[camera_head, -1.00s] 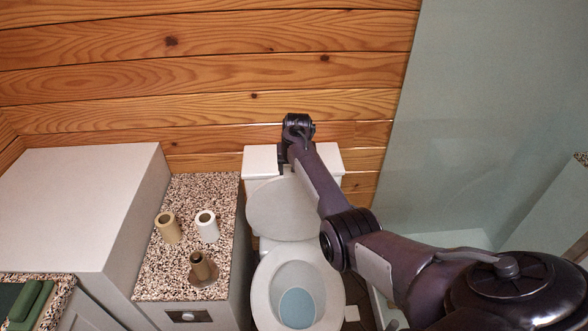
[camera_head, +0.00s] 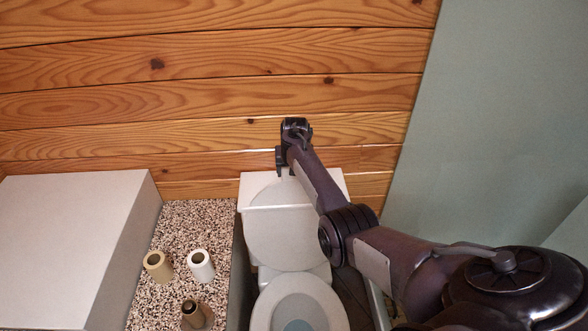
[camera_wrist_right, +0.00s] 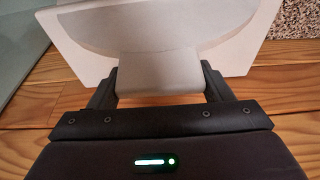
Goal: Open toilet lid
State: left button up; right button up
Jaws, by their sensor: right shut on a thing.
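The white toilet stands at the bottom centre of the head view. Its lid (camera_head: 283,238) is raised and stands upright against the tank (camera_head: 255,188). The seat (camera_head: 270,305) is down around the open bowl, which is cut off by the bottom edge. My right gripper (camera_head: 287,168) is at the top of the tank and lid, partly hidden by its own arm. In the wrist view, the right gripper's fingers (camera_wrist_right: 158,85) are on both sides of a pale blocky part, which looks like part of the lid (camera_wrist_right: 158,70). My left gripper is out of view.
A speckled counter (camera_head: 190,220) left of the toilet holds a tan roll (camera_head: 158,267), a white roll (camera_head: 201,266) and a brown holder (camera_head: 194,315). A white cabinet (camera_head: 75,235) is further left. A plank wall (camera_head: 200,80) is close behind, and a pale glass panel (camera_head: 500,130) is at the right.

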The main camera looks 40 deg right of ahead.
jog(key=shift+f, duration=0.15)
jog(key=o, duration=1.1)
jog(key=shift+c, duration=0.2)
jog(key=shift+o, duration=1.3)
jog(key=shift+w+d+f, duration=0.15)
jog(key=shift+w+f, duration=0.05)
jog(key=shift+o, duration=0.3)
jog(key=shift+w+d+f, duration=0.1)
jog(key=shift+w+f, duration=0.05)
jog(key=shift+w, duration=0.1)
jog(key=v, duration=0.8)
jog(key=shift+b, duration=0.35)
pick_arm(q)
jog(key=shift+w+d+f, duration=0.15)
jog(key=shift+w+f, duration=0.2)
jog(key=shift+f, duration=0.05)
